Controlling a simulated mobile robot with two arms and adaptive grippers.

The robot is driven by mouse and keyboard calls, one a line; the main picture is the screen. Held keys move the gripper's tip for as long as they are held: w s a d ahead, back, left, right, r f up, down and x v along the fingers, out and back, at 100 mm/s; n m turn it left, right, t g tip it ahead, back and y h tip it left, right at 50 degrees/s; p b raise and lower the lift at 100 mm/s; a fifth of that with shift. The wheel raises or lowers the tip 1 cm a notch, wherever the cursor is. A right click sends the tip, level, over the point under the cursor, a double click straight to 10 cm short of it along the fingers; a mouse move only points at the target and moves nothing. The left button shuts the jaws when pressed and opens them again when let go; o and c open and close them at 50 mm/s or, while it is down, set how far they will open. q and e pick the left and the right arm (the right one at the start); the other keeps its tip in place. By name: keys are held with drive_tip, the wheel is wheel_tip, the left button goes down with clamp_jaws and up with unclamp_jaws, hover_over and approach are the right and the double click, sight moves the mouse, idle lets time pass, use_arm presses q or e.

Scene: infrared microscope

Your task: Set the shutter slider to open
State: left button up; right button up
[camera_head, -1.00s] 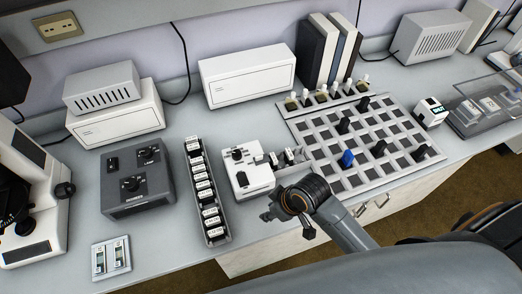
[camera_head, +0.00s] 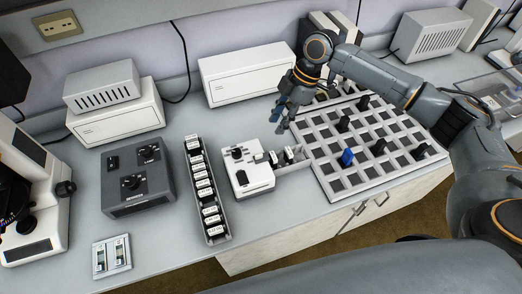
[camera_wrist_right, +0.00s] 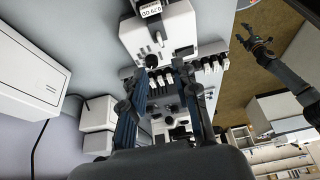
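I cannot make out for certain which part is the shutter slider. The white microscope (camera_head: 40,205) stands at the left edge of the head view, only partly in frame. A dark grey control box (camera_head: 137,178) with knobs stands to its right. A small white unit (camera_head: 247,172) with a black knob stands near the middle of the bench. My right gripper (camera_head: 281,116) is above the bench behind and right of that unit, empty. Its fingers (camera_wrist_right: 166,105) are apart in the wrist view. Another gripper (camera_wrist_right: 257,42), apparently my left one, shows small there; its opening is unclear.
A narrow rack (camera_head: 206,190) of labelled blocks stands between the control box and the white unit. A grid board (camera_head: 345,188) with black and blue pieces lies at the right. A small two-slot plate (camera_head: 111,256) lies at the front left. White boxes (camera_head: 246,73) line the wall.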

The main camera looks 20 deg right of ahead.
sight(261, 154)
drive_tip(key=p+x, duration=0.3)
drive_tip(key=x, duration=1)
drive_tip(key=shift+a+f, duration=0.2)
drive_tip(key=shift+a, duration=0.05)
clamp_jaws()
